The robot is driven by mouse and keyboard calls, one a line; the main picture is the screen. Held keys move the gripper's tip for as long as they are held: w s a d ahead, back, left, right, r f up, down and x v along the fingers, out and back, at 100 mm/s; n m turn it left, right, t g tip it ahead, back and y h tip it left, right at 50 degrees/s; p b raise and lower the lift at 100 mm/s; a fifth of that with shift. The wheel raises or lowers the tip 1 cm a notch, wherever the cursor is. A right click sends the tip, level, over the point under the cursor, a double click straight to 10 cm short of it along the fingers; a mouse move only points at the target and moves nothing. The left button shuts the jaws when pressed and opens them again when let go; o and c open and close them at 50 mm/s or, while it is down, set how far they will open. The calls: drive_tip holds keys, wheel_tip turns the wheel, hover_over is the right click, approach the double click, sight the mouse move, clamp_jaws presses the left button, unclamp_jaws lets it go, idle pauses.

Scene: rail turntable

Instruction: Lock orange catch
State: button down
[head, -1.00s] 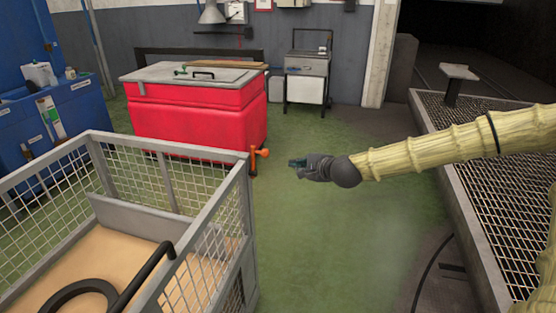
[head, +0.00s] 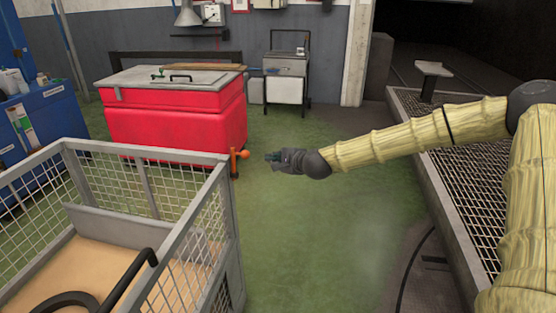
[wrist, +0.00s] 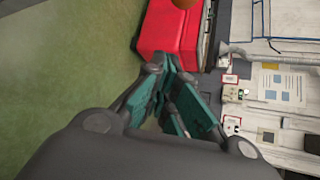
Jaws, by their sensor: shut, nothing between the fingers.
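The orange catch (head: 240,155) is at the corner of the grey mesh cage trolley (head: 140,152), with an upright part and a round knob pointing right. A rounded orange-brown piece (wrist: 186,3), likely its knob, is cut off by the top edge of the wrist view. My gripper (head: 268,157) is just right of the knob in the head view, with a small gap between them. In the wrist view my gripper (wrist: 172,72) has its teal fingers closed together and empty.
A red bin (head: 175,125) with a grey lid stands behind the trolley. A blue cabinet (head: 50,130) is at the left. A raised grating (head: 455,190) runs along the right. Green floor (head: 310,230) between trolley and grating is clear.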

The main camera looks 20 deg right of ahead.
drive_tip(key=shift+w+a+f+p, duration=0.1)
drive_tip(key=shift+w+a+p, duration=0.1)
drive_tip(key=shift+w+a, duration=0.8)
drive_tip(key=shift+w+a+p, duration=0.2)
drive_tip(key=shift+w+a, duration=0.6)
drive_tip(key=shift+a, duration=0.4)
drive_tip(key=shift+a+f+b, duration=0.1)
drive_tip(key=shift+a+b, duration=0.05)
drive_tip(key=shift+b, duration=0.2)
drive_tip(key=shift+s+a, duration=0.1)
